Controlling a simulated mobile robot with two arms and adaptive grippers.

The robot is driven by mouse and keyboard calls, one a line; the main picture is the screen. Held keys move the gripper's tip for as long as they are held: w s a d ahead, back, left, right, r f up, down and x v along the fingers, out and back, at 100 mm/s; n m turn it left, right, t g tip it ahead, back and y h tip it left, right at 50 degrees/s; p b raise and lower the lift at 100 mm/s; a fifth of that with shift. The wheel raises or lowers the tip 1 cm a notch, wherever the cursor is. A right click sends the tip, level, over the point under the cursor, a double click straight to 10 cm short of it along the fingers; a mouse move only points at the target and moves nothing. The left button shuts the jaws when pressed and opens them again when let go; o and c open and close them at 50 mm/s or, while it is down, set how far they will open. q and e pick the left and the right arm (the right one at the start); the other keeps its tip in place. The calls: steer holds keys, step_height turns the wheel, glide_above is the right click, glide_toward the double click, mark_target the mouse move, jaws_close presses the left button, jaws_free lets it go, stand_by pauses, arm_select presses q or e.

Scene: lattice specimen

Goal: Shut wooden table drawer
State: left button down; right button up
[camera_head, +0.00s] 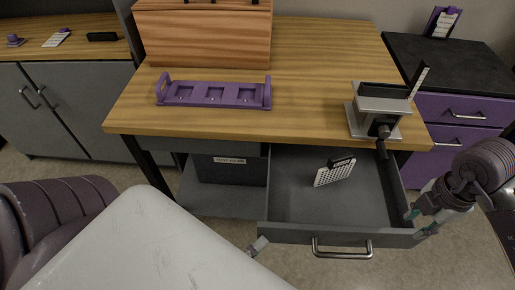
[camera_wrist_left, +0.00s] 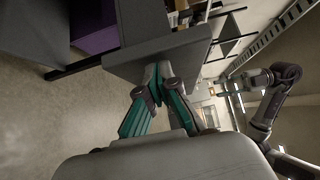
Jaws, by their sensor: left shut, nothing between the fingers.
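The wooden table (camera_head: 330,60) has a grey drawer (camera_head: 290,200) pulled out below its right half. The drawer's front has a metal bar handle (camera_head: 342,252). A small white perforated lattice piece with a black clip (camera_head: 333,174) is inside the drawer. My left gripper (camera_head: 258,246) is shut and empty at the left end of the drawer front. In the left wrist view, its closed fingertips (camera_wrist_left: 160,74) are against or very near a grey panel (camera_wrist_left: 155,52); contact is unclear. My right gripper (camera_head: 416,224) is at the drawer front's right end, its fingertips apart.
A purple rack (camera_head: 213,93), a wooden box (camera_head: 205,35) and a grey vise (camera_head: 378,112) stand on the tabletop. The vise's handle overhangs the open drawer. A dark labelled bin (camera_head: 228,168) sits left of the drawer. A purple-drawered cabinet (camera_head: 460,107) is at right.

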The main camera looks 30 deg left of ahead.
arm_select(q)
steer(key=w+a, duration=0.4)
steer(key=w, duration=0.4)
steer(key=w+a, duration=0.5)
steer(key=w, duration=0.3)
steer(key=w+a, duration=0.5)
steer(key=w, duration=0.3)
steer(key=shift+w+a+r, duration=0.15)
steer(key=shift+w, duration=0.05)
steer(key=shift+a+r, duration=0.1)
steer(key=shift+r, duration=0.05)
steer(key=s, duration=1.3)
steer(key=shift+s+f, duration=0.2)
steer(key=shift+f, duration=0.15)
